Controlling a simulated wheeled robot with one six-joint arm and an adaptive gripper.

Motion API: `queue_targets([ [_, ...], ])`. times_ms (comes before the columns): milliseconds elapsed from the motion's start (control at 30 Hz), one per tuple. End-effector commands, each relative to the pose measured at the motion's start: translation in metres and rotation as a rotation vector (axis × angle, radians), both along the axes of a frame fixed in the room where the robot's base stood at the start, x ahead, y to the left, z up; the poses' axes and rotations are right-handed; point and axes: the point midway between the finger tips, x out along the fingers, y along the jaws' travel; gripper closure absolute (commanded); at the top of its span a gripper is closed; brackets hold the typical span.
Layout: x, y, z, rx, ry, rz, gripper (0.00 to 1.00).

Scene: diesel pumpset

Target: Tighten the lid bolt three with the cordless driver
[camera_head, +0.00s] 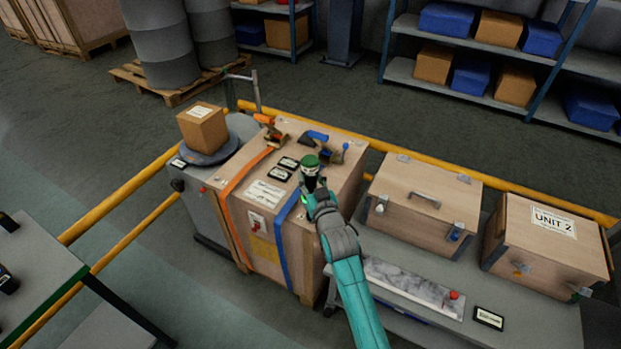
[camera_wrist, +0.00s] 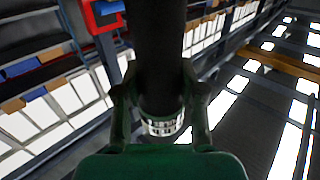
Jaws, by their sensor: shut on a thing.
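My gripper (camera_head: 315,187) is above the front right part of the strapped wooden crate (camera_head: 290,235) in the head view. It is shut on a dark upright cylinder with a green top, which I take to be the cordless driver (camera_head: 310,163). In the wrist view, the two fingers of my gripper (camera_wrist: 160,85) clasp the driver's dark body (camera_wrist: 160,40), with a white marked band low on it. The driver's working tip cannot be made out. Lid bolt three cannot be picked out in either view.
A lidded wooden box (camera_head: 420,207) and the UNIT 2 box (camera_head: 545,245) stand to the right. Yellow rails (camera_head: 120,204) run around.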

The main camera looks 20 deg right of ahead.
Motion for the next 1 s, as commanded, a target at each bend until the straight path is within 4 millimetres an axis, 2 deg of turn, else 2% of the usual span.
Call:
queue_targets([
  [1000,0.0003,0.0000,-0.0059,0.000,-0.004,0.000,1.00],
])
